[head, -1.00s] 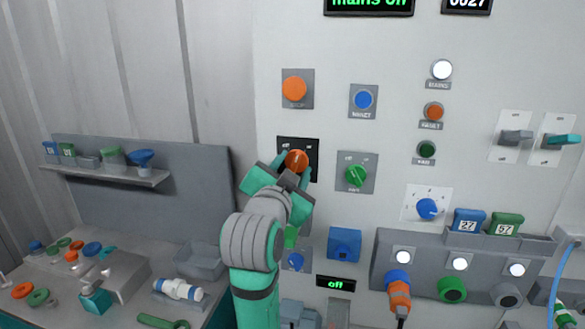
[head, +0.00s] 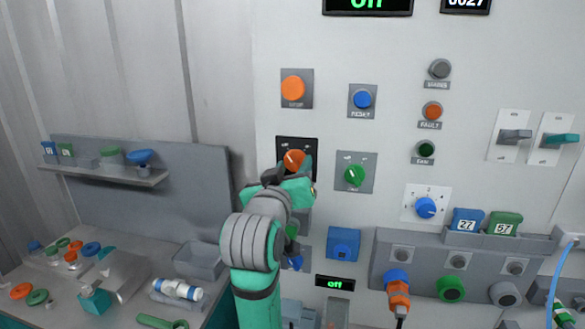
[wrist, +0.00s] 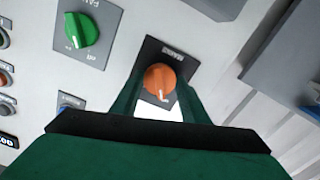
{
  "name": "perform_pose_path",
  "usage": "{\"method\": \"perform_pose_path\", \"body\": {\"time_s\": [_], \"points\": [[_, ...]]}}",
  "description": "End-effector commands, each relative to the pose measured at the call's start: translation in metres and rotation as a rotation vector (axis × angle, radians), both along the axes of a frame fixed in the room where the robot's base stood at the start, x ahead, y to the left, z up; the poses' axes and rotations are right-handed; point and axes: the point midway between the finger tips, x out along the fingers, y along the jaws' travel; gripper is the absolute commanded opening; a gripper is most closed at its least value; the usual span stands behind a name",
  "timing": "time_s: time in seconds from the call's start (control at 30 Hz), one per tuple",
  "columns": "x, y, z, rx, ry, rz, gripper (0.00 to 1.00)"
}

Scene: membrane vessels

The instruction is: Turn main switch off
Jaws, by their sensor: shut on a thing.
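The main switch (head: 294,160) is an orange rotary knob on a black plate on the pale panel. My gripper (head: 293,168) is at the knob, its two fingers on either side of it and shut on it. In the wrist view the orange knob (wrist: 159,79) sits between the green fingertips, with a white pointer mark on its face. The display (head: 367,4) at the top of the panel is cut off and shows green text that appears to read "off". The mains lamp (head: 440,69) is dark grey.
A green fan knob (head: 354,176) is close to the right of the main switch. An orange stop button (head: 293,88) is above it. A blue reset button (head: 362,99) and a blue knob (head: 426,208) are farther right. A cluttered workbench (head: 130,290) stands at lower left.

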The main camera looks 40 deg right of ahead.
Motion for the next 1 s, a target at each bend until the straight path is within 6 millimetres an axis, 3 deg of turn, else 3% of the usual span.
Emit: {"method": "perform_pose_path", "body": {"time_s": [0.83,0.87,0.9,0.93,1.0], "points": [[-0.0007,0.0011,0.005,-0.103,0.102,0.001,0.18],[-0.0007,0.0011,0.0051,-0.103,0.102,0.001,0.43],[-0.0006,0.0011,0.0051,-0.103,0.101,0.001,0.53],[-0.0006,0.0011,0.0048,-0.103,0.102,0.001,0.6],[-0.0004,0.0009,0.0039,-0.101,0.103,0.002,0.6]]}}
